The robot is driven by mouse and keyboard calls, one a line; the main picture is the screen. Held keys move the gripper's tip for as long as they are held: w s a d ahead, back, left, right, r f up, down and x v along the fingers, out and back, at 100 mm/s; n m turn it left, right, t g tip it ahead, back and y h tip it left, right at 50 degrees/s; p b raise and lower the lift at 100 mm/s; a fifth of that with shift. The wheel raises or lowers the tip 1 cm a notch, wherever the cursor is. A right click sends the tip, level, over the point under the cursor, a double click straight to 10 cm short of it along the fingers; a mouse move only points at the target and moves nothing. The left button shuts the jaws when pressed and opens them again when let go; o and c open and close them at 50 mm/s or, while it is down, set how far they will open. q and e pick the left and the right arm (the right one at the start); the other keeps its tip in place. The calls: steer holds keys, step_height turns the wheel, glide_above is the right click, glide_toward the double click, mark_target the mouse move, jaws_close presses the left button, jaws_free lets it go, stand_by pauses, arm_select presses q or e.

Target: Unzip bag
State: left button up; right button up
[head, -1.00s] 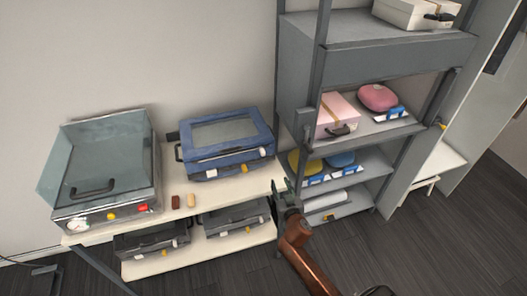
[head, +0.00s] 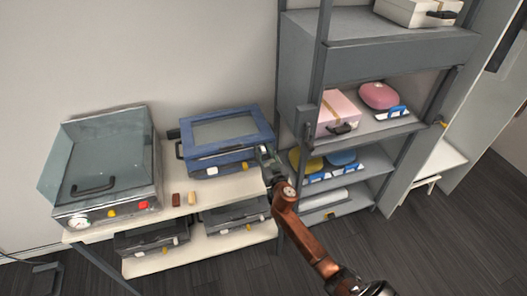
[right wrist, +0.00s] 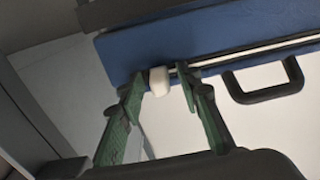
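A blue case-like bag (head: 232,131) with a clear top panel lies on the white table's upper shelf. A white tab (head: 212,170) and a yellow tab (head: 245,165) show on its front side. My right gripper (head: 267,156) is at the bag's front right corner. In the right wrist view the open gripper (right wrist: 160,84) has its fingers on either side of a white tab (right wrist: 159,80), with gaps showing. The bag's blue side (right wrist: 215,32), pale seam and dark handle (right wrist: 265,82) show there too. My left gripper is not in view.
Dark bags (head: 152,238) lie on the lower shelf. A grey shelf unit (head: 400,50) with bags stands close on the right.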

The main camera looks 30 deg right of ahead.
jaws_close()
stand_by(0.4)
stand_by(0.4)
